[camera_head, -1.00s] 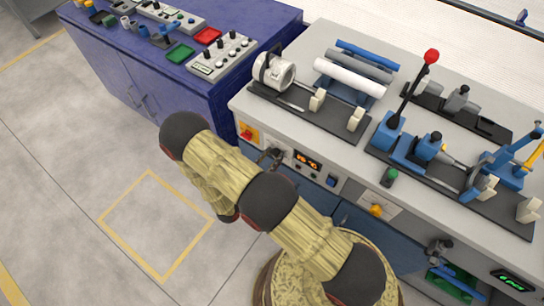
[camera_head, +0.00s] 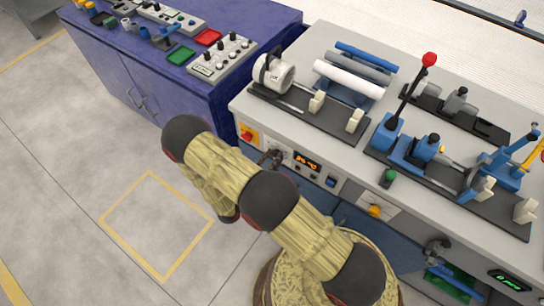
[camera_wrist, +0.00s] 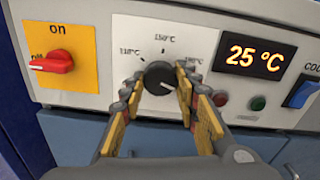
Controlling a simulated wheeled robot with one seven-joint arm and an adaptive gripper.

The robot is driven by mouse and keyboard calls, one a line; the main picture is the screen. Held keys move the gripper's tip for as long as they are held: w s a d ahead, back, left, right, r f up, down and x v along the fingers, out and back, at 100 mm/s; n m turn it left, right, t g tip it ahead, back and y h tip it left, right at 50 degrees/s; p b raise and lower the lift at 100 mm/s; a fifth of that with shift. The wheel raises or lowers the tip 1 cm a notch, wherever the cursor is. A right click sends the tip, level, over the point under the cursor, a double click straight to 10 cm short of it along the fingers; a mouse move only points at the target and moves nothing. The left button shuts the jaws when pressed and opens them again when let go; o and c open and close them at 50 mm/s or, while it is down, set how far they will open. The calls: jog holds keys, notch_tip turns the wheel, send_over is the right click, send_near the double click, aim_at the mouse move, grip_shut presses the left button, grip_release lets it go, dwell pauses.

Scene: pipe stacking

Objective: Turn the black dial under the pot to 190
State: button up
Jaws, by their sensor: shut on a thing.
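The black dial (camera_wrist: 157,76) sits on the white front panel, below the printed 110, 150 and 190 °C marks. A light pointer line on it appears to aim to the lower right. My gripper (camera_wrist: 157,88) is shut on the dial, one finger on each side. The right finger partly covers the area near the 190 mark. In the head view, my gripper (camera_head: 270,158) is at the bench front, mostly hidden behind my arm. The white pot (camera_head: 275,72) lies on the bench top above this panel.
Left of the dial, a red switch (camera_wrist: 51,62) on a yellow plate points toward "off". To the right are a display (camera_wrist: 254,55) reading 25 °C, small red and green buttons (camera_wrist: 257,102) and a blue switch (camera_wrist: 301,94). Floor space left of my arm is clear.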

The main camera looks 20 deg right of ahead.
jog(key=shift+n+p, duration=1.75)
jog(key=shift+n, duration=3.15)
jog(key=o, duration=1.1)
jog(key=shift+o, duration=0.2)
jog(key=v, duration=1.2)
